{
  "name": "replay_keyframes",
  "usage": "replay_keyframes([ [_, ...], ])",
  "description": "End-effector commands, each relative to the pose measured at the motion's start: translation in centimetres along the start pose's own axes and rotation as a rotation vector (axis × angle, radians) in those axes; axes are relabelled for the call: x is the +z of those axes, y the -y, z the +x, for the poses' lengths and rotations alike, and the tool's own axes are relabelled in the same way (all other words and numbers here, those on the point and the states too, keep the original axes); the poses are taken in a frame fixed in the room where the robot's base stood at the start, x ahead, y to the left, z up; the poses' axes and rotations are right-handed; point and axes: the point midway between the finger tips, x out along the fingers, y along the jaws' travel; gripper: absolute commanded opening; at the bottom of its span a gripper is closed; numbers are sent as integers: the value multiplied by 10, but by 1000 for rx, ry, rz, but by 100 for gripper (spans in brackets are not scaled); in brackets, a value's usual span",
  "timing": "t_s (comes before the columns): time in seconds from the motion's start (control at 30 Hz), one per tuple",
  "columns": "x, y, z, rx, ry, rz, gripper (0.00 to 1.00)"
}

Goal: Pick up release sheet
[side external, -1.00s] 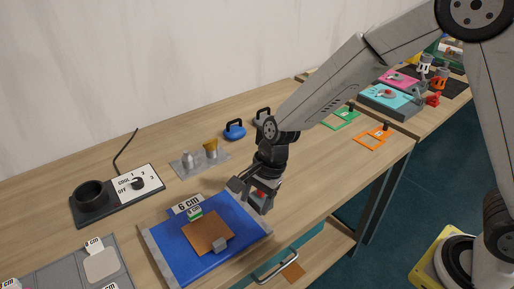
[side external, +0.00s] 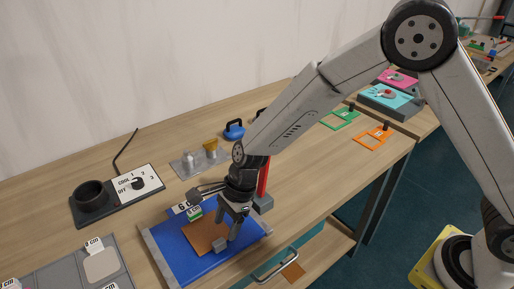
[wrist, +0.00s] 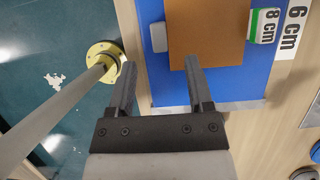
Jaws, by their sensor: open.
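The brown sheet (side external: 203,234), which I take to be the release sheet, lies on a blue mat (side external: 180,258). A small grey tab (side external: 219,244) sits at its near edge; the tab also shows in the wrist view (wrist: 158,37), beside the sheet (wrist: 207,30). My gripper (side external: 231,232) is over the sheet's right side, close to the tab. In the wrist view my gripper (wrist: 160,70) is open, its two fingers apart with nothing between them. The tab lies ahead of the gap. Whether a finger touches the mat is unclear.
A green-and-white block (wrist: 263,25) marked 8 cm stands by the sheet, near a 6 cm label (wrist: 290,30). A red upright piece (side external: 263,178) is behind my gripper. A metal handle (side external: 275,264) projects at the front. A heater-like unit (side external: 118,192) stands at left.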

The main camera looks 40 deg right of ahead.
Motion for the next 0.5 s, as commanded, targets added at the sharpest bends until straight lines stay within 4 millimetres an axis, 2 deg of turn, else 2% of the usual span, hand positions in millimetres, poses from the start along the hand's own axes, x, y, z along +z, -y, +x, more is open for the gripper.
replay_keyframes([
  [0.27, 0, 0, 4, 1, -1, -1, 66],
  [0.5, 2, -1, 25, 2, -1, -1, 66],
])
